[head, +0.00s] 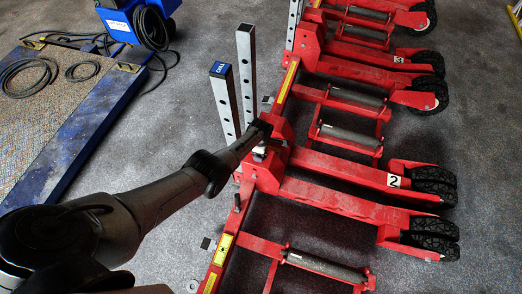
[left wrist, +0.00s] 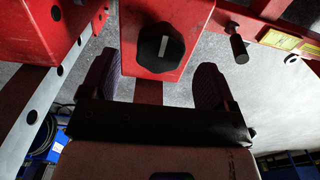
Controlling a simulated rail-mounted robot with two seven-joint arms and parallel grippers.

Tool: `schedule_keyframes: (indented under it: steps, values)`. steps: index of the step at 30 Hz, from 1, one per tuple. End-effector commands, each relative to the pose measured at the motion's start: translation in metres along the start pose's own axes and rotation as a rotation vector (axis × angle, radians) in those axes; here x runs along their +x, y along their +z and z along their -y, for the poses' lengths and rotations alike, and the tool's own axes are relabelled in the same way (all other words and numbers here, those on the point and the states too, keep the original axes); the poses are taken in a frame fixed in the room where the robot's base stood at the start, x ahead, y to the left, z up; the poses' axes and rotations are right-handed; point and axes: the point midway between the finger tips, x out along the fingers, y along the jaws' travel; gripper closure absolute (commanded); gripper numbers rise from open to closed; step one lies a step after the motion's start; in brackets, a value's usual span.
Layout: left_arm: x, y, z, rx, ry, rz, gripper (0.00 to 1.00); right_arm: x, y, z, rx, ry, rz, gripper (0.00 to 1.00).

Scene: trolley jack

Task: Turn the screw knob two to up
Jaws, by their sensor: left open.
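The screw knob (left wrist: 160,52) is black and lobed, with a white bar that stands nearly upright in the left wrist view. It sits on the face of a red block (left wrist: 193,20). The red trolley jack marked 2 (head: 340,172) runs to the right in the head view, where my gripper and arm seem to hide its knob. My left gripper (head: 260,132) is at this jack's left end. In the left wrist view its two fingers (left wrist: 157,75) are apart and empty, with the knob between and just beyond their tips, untouched. My right gripper is not in view.
Two upright perforated posts (head: 247,75) stand close beside my left gripper. A jack marked 3 (head: 375,55) lies farther back. A black peg (left wrist: 238,45) sticks out near the knob. A blue-edged platform (head: 70,125) with cables is at left; grey floor between is clear.

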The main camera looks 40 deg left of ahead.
Motion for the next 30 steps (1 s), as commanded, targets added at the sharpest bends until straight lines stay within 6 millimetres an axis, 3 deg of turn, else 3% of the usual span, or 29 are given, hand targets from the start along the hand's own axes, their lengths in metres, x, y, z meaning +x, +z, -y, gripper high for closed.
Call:
schedule_keyframes:
  steps: [1,3,15,21,30]
  values:
    - [-0.017,0.0,0.0,0.0,0.0,0.0,0.19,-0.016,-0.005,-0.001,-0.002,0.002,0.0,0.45]
    - [-0.03,0.0,0.001,0.0,-0.001,0.0,0.19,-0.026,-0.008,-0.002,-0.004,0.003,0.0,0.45]
    - [-0.09,0.0,0.001,-0.001,-0.001,0.0,0.19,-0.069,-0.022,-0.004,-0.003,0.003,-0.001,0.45]
    - [-0.105,0.0,0.001,-0.001,-0.002,0.0,0.19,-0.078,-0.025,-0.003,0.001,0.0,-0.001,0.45]
    - [-0.109,0.0,0.001,-0.001,-0.002,0.0,0.19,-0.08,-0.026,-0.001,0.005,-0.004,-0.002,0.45]
